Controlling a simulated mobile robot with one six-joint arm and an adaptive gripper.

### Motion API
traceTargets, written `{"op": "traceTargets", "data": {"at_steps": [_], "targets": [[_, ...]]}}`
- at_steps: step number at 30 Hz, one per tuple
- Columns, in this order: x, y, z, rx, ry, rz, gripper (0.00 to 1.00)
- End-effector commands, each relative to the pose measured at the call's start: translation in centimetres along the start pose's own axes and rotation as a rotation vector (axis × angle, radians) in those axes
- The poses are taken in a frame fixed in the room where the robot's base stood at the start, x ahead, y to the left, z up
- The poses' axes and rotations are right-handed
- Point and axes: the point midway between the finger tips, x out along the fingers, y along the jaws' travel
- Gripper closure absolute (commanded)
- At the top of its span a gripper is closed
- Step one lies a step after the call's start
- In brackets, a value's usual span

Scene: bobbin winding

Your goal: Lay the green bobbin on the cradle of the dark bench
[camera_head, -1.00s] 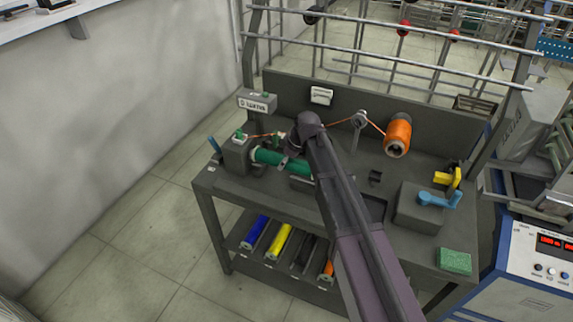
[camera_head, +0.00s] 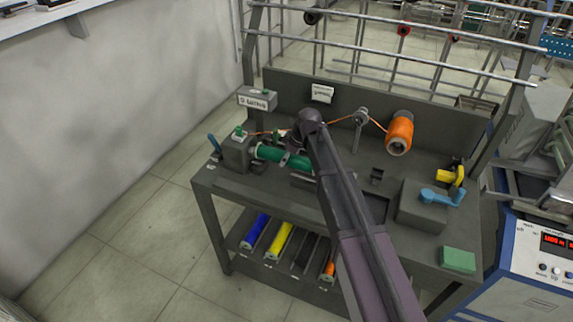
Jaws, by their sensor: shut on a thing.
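The green bobbin (camera_head: 270,153) lies roughly level at the left of the dark bench (camera_head: 225,184), its left end next to the grey winder block (camera_head: 236,153). My gripper (camera_head: 287,157) is shut on the bobbin near its middle. My arm hides part of the gripper and the area just right of the bobbin. A small dark bracket (camera_head: 376,176) stands on the bench right of my arm. I cannot tell for sure whether it is the cradle.
An orange spool (camera_head: 399,133) stands at the back, its thread running over a guide (camera_head: 361,118) to the left. A grey block with a blue handle (camera_head: 440,197), a yellow part (camera_head: 452,177) and a green pad (camera_head: 458,260) are at right. Coloured bobbins lie on the lower shelf (camera_head: 285,270).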

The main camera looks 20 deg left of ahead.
Motion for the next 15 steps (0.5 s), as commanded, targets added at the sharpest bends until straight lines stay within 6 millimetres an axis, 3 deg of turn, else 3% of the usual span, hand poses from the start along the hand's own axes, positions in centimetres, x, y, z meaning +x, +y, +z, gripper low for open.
{"op": "traceTargets", "data": {"at_steps": [4, 15], "targets": [[1.32, 0.02, 0.53, 0.000, 0.000, 0.000, 0.85], [1.47, 0.02, 0.59, 0.000, 0.000, 0.000, 0.85]]}}
